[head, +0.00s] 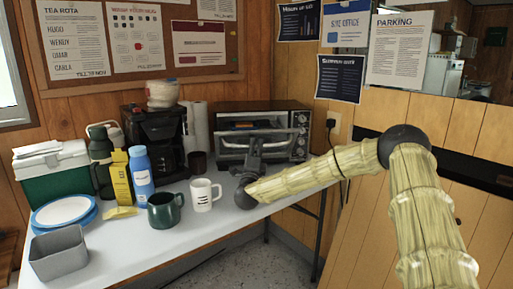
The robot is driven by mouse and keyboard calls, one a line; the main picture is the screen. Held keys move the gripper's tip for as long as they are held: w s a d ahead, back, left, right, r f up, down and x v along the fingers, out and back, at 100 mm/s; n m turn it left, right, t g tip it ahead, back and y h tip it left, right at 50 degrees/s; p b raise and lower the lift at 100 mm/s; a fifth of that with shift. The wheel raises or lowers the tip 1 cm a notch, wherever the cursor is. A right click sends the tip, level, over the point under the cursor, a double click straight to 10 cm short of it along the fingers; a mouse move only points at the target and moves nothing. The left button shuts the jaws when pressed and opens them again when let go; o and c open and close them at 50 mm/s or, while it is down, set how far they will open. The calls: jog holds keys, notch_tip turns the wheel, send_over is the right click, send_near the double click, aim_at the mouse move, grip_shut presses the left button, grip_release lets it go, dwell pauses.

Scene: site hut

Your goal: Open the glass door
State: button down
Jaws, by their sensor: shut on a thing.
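The toaster oven (303,122) stands at the back right of the white table, its control knobs on the right side of its front. Its glass door (232,156) seems tilted forward from the top, with the dark inside showing above it. How far it is open is hard to tell. The pale door handle (232,147) runs across the front. My gripper (255,143) reaches in from the right and is shut on the handle near its middle. The gripper and wrist hide part of the door, and the fingertips are small in the view.
A white mug (204,195), a dark green mug (165,210) and a blue bottle (141,172) stand left of my wrist. A black coffee maker (155,137) and paper roll (197,127) are left of the oven. A grey bin (58,256) sits at the front left.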

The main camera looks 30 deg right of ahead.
jog(key=c, duration=1.4)
grip_release()
jog(key=shift+f, duration=0.1)
jog(key=shift+c, duration=0.2)
jog(key=v, duration=1.1)
jog(key=shift+s+a+f, duration=0.2)
jog(key=shift+s, duration=0.1)
notch_tip(320, 180, up, 6)
jog(key=p, duration=0.2)
jog(key=shift+p, duration=0.4)
